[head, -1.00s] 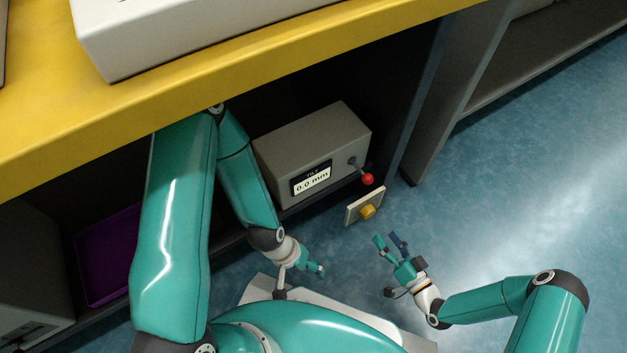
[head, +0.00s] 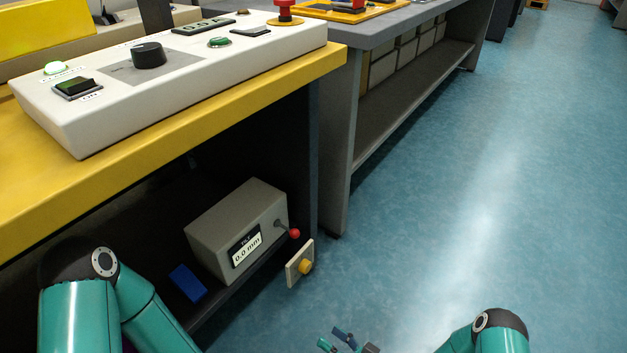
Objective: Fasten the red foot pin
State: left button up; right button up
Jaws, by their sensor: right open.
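A grey box (head: 232,222) with a display reading 0.0 mm sits on the shelf under the yellow bench. A short lever with a red ball end (head: 294,233) sticks out of its right side. I cannot tell whether this is the red foot pin; no other pin shows there. My right gripper (head: 335,340) is at the bottom edge, partly cut off, open and empty, below and apart from the plate. My left arm enters at lower left, but its gripper is out of frame.
A blue block (head: 188,283) lies on the shelf left of the box. The yellow bench edge (head: 200,115) overhangs the box. A white control panel (head: 190,80) stands on top. The blue floor (head: 480,230) to the right is clear.

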aim_at(294, 233)
jog(key=k, duration=0.95)
